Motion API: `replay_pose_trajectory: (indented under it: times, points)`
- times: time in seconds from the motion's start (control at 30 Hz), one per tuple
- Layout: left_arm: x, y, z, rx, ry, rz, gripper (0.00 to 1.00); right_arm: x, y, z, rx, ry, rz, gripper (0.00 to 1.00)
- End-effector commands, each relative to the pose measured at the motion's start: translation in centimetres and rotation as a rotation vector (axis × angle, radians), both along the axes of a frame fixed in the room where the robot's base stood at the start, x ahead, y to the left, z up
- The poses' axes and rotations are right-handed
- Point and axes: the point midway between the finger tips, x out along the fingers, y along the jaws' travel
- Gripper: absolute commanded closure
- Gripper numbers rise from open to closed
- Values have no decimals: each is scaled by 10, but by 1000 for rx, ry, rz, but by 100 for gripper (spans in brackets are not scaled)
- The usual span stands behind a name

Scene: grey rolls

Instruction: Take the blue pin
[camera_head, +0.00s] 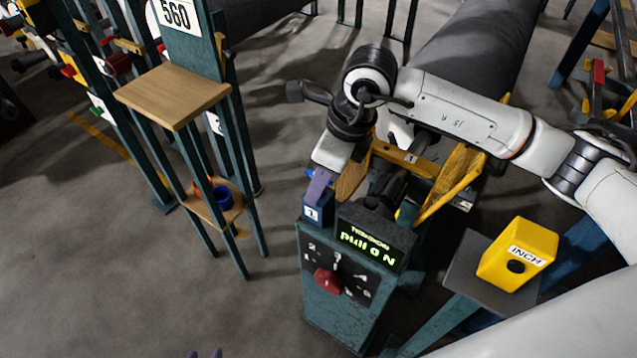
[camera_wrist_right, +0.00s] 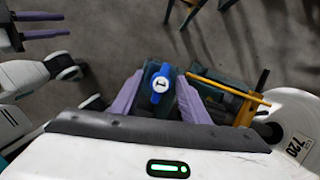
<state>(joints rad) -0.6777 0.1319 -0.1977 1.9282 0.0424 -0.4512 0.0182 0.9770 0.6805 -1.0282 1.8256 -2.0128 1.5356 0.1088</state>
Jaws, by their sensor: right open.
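The blue pin (camera_wrist_right: 159,86), with a round white label reading 1, sits in a dark green holder in the right wrist view. In the head view only a small blue bit (camera_head: 311,173) shows beside my right gripper (camera_head: 320,186), perhaps the pin; the gripper hides the rest. My right gripper's purple fingers (camera_wrist_right: 158,77) are open, one on each side of the pin. I cannot tell whether they touch it.
A green stand (camera_head: 345,300) with a red knob (camera_head: 328,282) and a lit display (camera_head: 367,243) stands below my right gripper. A yellow INCH box (camera_head: 517,254) is to the right. A wooden-topped rack (camera_head: 172,95) stands left, with a blue cup (camera_head: 222,198) below. A large grey roll (camera_head: 470,60) lies behind.

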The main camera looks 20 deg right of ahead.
Motion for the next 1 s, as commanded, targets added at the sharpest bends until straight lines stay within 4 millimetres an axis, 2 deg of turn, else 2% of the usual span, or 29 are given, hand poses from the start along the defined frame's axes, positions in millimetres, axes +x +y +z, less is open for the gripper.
replay_pose_trajectory:
  times: [0.07, 0.1, 0.33, 0.57, 0.67, 1.0]
  points:
    - [0, 1, -1, 1, 1, 1, 69, 0, 0, 0, 0, 0, 0, 59]
    - [-1, 1, -1, 2, 2, 1, 69, 0, 0, 0, 0, 0, 0, 62]
    - [-3, 2, -2, 3, 7, 2, 69, 0, 0, 0, 0, 0, 0, 100]
    - [-5, 2, -4, 4, 11, 2, 69, 0, 0, 2, 1, -1, 0, 100]
    - [-6, 2, -4, 4, 12, 2, 69, 0, 0, 8, 1, -2, 0, 100]
    - [-5, 1, -7, 3, 9, -1, 69, 1, 0, 73, 1, -4, 1, 100]
